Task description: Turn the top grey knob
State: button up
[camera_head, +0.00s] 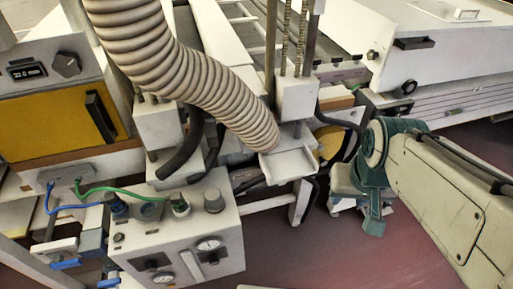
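A dark grey knob (66,64) sits on the pale panel at the upper left, right of a small numeric display (27,70). Another grey knob (213,200) stands on top of the pale control box (218,232) at the lower middle. I cannot tell for sure which of them is the top grey knob. My beige and green arm is at the right, well apart from both knobs. I cannot make out my gripper's fingers in this view.
A ribbed beige hose (190,70) hangs across the middle, in front of the conveyor frame. Green (110,190) and blue (72,208) tubes run to the control box. A yellow door with a black handle (100,117) is below the panel. Reddish floor (320,262) is clear at the bottom.

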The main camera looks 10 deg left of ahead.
aim_at(213, 196)
jog(key=z, duration=0.3)
jog(key=k, duration=0.95)
jog(key=u, duration=1.1)
jog(key=i, duration=0.5)
jog(key=z, duration=0.05)
